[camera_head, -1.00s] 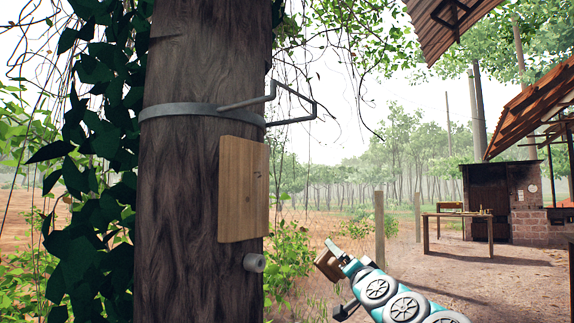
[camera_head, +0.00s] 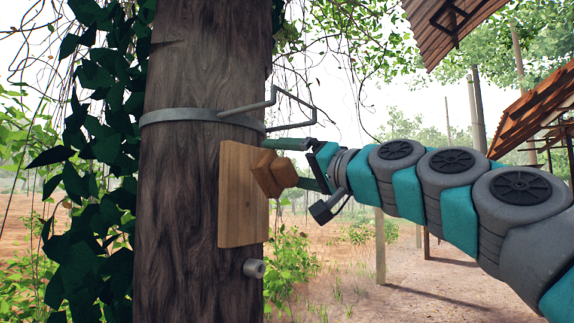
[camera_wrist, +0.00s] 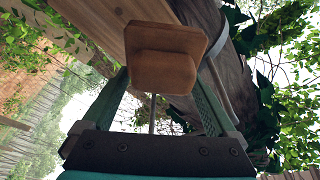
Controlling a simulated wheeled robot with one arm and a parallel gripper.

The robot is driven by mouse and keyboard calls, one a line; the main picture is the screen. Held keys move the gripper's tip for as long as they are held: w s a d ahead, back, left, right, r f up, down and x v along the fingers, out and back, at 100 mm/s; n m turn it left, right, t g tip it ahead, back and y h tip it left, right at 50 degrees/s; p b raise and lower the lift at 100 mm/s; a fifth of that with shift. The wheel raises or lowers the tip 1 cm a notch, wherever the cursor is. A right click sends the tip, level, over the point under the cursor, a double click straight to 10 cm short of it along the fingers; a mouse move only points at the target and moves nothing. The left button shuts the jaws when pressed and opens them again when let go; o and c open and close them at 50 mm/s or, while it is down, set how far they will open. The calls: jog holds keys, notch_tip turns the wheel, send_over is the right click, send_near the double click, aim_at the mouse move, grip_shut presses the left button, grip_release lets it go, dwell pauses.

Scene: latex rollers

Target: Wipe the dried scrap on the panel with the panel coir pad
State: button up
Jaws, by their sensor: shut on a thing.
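The wooden panel (camera_head: 236,205) is fixed upright on the tree trunk in the head view; a plank-like part of it (camera_wrist: 92,22) shows in the wrist view. My gripper (camera_head: 287,163) reaches in from the right and is shut on the brown coir pad (camera_head: 268,176). The pad also shows between the two green fingers in the wrist view (camera_wrist: 165,58). The pad overlaps the panel's upper right part; I cannot tell whether it touches. The dried scrap cannot be made out now; the pad and fingers cover that part of the panel.
A grey metal band (camera_head: 185,114) with a bent wire bracket (camera_head: 272,100) circles the trunk (camera_head: 190,70) just above the panel and close to my fingers. A short grey peg (camera_head: 254,268) sticks out below the panel. Leafy vines (camera_head: 95,150) hang at the left.

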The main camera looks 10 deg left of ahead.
aim_at(244, 165)
jog(key=shift+w+a+p, duration=0.25)
jog(key=shift+w+a, duration=0.15)
jog(key=shift+a, duration=0.5)
jog(key=shift+w+a+p, duration=0.25)
jog(key=shift+w+a, duration=0.1)
jog(key=shift+a, duration=0.5)
jog(key=shift+w+a+p, duration=0.25)
jog(key=shift+w+a, duration=0.15)
jog(key=shift+a, duration=0.5)
jog(key=shift+w+a, duration=0.35)
jog(key=shift+a, duration=0.5)
jog(key=shift+w, duration=0.1)
jog(key=shift+w+d, duration=0.4)
jog(key=shift+w, duration=0.35)
jog(key=shift+w+d, duration=0.35)
jog(key=shift+w, duration=0.35)
jog(key=shift+w+d+p, duration=0.5)
jog(key=shift+w+d, duration=0.5)
jog(key=shift+w, duration=2.15)
jog(key=shift+s+a+b, duration=0.6)
jog(key=shift+s+b, duration=0.05)
jog(key=shift+s, duration=0.9)
jog(key=shift+s+a+b, duration=0.65)
jog(key=shift+s, duration=0.95)
jog(key=shift+s+a+b, duration=0.6)
jog(key=shift+s+b, duration=0.05)
jog(key=shift+s, duration=0.9)
jog(key=shift+d, duration=0.1)
